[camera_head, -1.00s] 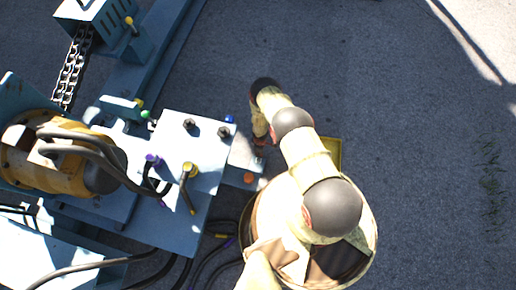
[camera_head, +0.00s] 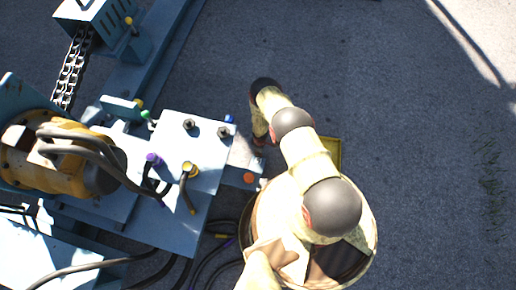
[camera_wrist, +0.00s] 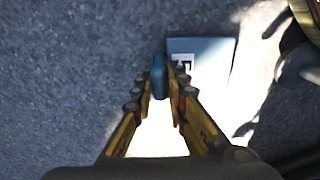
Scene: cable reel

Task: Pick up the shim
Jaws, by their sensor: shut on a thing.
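The shim (camera_wrist: 158,76) appears as a small blue piece, seen edge-on, between my fingertips in the wrist view. My gripper (camera_wrist: 159,92) has its yellow fingers shut on it. In the head view my gripper (camera_head: 259,140) is a small shape beside the right edge of the blue-grey machine bed, mostly hidden under my own wrist. I cannot make out the shim in the head view. The fingers hide part of the shim, and how far it stands above the surface below is unclear.
A pale plate with a black-marked label (camera_wrist: 184,62) lies just right of the shim. In the head view an orange knob (camera_head: 249,178) sits on the machine's edge. A machine block with bolts (camera_head: 200,145) stands to the left. Open grey ground (camera_head: 420,130) lies right.

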